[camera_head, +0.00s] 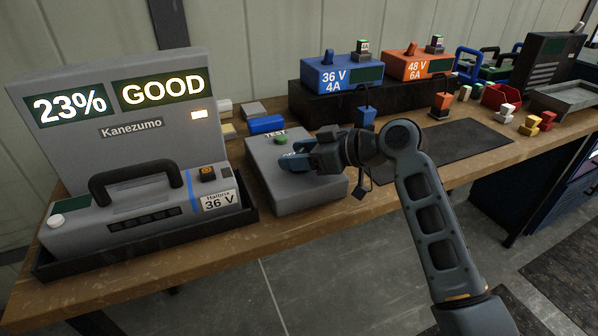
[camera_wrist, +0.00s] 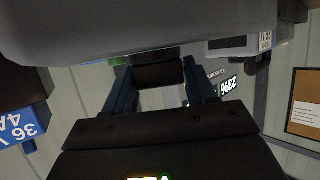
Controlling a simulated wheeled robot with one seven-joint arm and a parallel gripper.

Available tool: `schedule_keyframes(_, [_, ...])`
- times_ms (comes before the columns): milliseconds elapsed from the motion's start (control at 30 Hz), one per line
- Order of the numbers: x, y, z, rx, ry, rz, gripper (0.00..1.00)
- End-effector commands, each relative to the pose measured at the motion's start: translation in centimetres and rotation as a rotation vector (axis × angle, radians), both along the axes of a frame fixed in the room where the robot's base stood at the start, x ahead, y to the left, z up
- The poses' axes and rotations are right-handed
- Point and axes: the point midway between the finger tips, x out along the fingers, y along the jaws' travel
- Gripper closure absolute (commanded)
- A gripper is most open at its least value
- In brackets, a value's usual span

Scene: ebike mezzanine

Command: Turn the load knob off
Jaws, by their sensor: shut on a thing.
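The grey test box (camera_head: 300,195) sits on the wooden bench, with a green button (camera_head: 281,140) under the word TEST on its top. My gripper (camera_head: 290,155) is over the box top, beside a partly covered light label. In the wrist view my gripper (camera_wrist: 160,92) has its two fingers on either side of a dark block-like knob (camera_wrist: 158,74), which I take to be the load knob, and is shut on it. In the head view the knob is hidden behind my gripper, so its setting cannot be read.
Left of the box, a tester display (camera_head: 125,110) reads 23% and GOOD behind a grey 36 V battery (camera_head: 140,215) in a black tray (camera_head: 250,212). A blue block (camera_head: 266,124) lies behind the box. Blue (camera_head: 342,74) and orange (camera_head: 420,66) chargers stand farther back.

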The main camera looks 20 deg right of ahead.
Motion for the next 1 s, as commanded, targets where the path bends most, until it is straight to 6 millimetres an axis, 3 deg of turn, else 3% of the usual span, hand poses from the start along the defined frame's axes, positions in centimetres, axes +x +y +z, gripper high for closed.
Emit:
schedule_keyframes(33, [0.14,-0.11,-0.73,-0.002,-0.002,0.043,0.75])
schedule_keyframes(600, [0.12,0.02,-0.46,-0.001,0.001,0.573,0.75])
schedule_keyframes(1000, [0.06,0.02,-0.25,-0.002,0.004,0.812,0.75])
